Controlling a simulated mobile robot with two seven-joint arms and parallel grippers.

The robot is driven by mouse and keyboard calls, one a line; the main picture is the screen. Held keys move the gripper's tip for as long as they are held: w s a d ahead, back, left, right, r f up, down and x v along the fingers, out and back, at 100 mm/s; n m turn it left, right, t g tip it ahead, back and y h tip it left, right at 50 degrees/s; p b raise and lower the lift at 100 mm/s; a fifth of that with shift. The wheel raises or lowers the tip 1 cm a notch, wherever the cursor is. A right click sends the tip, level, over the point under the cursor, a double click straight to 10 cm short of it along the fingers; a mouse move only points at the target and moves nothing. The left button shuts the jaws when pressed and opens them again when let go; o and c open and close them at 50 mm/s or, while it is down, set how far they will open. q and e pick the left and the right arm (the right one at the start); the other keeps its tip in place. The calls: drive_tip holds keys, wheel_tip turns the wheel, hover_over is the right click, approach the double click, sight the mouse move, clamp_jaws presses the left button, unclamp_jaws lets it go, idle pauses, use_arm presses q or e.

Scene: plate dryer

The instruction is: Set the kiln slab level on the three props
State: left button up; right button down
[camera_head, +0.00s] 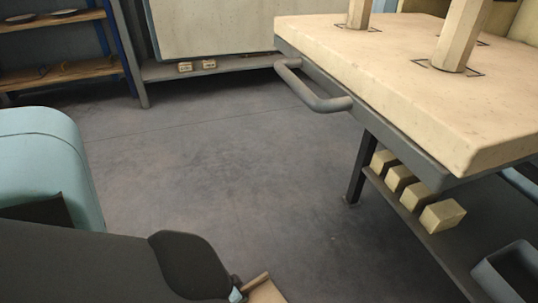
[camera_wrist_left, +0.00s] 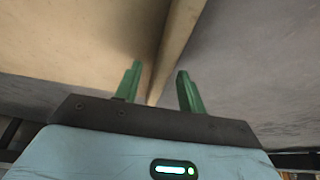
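The kiln slab is not clearly identifiable. A tan flat edge (camera_head: 264,289) shows at the bottom of the head view, beside the end of my left arm; the rest of it is cut off. In the left wrist view, a pale narrow edge (camera_wrist_left: 178,45) runs between two broad surfaces, behind the fingers. My left gripper (camera_wrist_left: 160,76) has its green fingers apart, with no visible contact with that edge. Two pale props (camera_head: 459,38) and (camera_head: 360,12) stand upright on marked squares on the thick cream table top (camera_head: 375,75). Another marked square is partly hidden behind the front prop. My right gripper is not visible.
A grey bar handle (camera_head: 310,88) sticks out from the table's left side. Several pale blocks (camera_head: 442,215) lie on its lower shelf, near a grey bin (camera_head: 510,275). A shelf rack (camera_head: 60,75) stands back left. The floor (camera_head: 220,150) between is clear.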

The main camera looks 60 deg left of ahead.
use_arm(q)
drive_tip(key=shift+w+f, duration=0.2)
drive_tip(key=shift+f, duration=0.1)
drive_tip(key=shift+c, duration=0.3)
clamp_jaws()
idle(0.9)
drive_tip(key=shift+r, duration=0.15)
